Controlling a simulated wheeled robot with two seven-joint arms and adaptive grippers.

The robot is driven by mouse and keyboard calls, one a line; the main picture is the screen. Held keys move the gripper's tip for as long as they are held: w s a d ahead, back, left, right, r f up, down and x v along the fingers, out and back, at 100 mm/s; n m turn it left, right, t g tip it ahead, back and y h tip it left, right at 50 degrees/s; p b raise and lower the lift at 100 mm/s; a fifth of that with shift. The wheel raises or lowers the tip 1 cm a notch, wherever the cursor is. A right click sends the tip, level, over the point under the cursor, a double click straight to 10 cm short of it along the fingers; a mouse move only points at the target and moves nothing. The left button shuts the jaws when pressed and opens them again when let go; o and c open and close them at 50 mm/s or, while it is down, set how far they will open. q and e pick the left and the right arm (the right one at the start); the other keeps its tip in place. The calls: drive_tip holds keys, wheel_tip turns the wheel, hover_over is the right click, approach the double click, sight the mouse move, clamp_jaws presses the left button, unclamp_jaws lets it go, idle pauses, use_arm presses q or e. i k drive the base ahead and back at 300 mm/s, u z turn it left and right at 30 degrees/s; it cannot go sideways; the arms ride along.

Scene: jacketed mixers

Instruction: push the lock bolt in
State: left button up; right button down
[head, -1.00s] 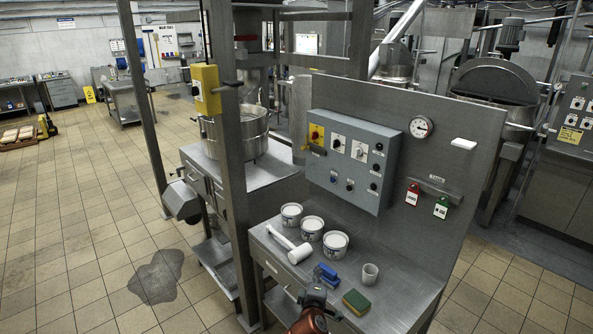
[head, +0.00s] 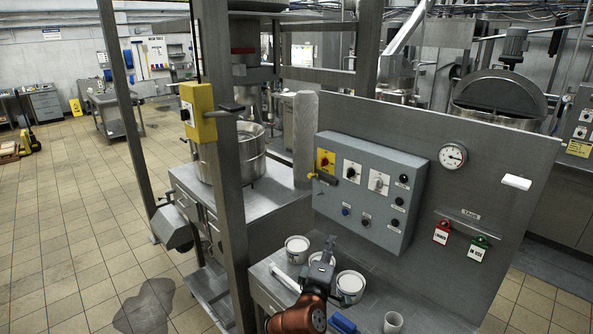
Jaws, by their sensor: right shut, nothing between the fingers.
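A yellow box (head: 197,112) is fixed to the steel post, with a dark bar-like part (head: 232,107) sticking out to its right. A grey control box (head: 370,190) has a red and yellow rotary switch (head: 325,161); a yellow-ended part (head: 313,176) lies just below the switch. I cannot tell for sure which of these parts is the lock bolt. My right gripper (head: 329,241) comes up from the bottom over the bench, shut and empty, in front of the white tubs and below the control box, apart from both boxes. My left gripper is out of view.
A mixing pot (head: 238,155) is behind the post. Red (head: 441,233) and green (head: 478,248) tags hang on the back panel.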

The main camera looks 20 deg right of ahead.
sight(313, 173)
drive_tip(key=i, duration=1.25)
